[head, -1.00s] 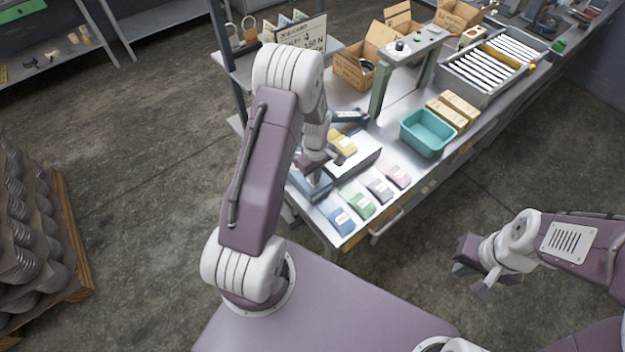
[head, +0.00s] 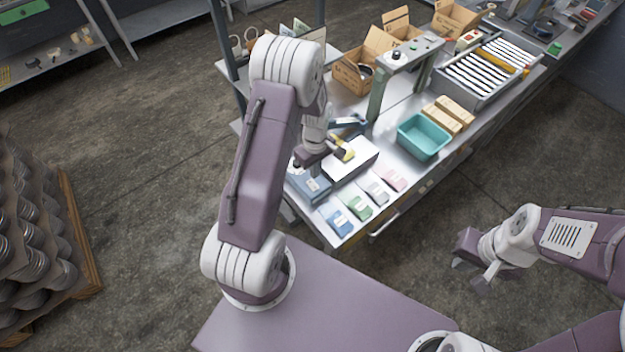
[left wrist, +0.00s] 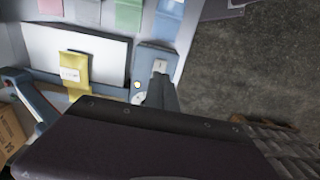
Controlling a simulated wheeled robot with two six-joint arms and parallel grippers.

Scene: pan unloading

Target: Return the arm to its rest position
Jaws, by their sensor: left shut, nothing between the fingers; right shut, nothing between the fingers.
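My left arm rises from my base at the left of the head view and reaches over the bench's near corner. Its gripper (head: 303,162) is shut and empty above a blue-grey device (head: 311,184). The left wrist view shows the narrow fingers (left wrist: 161,90) over the same device (left wrist: 150,60); the dark gripper body hides much below. My right gripper (head: 469,277) is shut and empty over bare floor at the right, clear of the bench.
A yellow packet (left wrist: 75,70) lies on a white-topped box (left wrist: 40,44). Several coloured packets line the bench's near edge. Beyond are a teal bin (head: 424,138), a grey-green stand (head: 378,98) and cardboard boxes (head: 352,76). A shelf post (head: 217,45) stands close behind my left arm.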

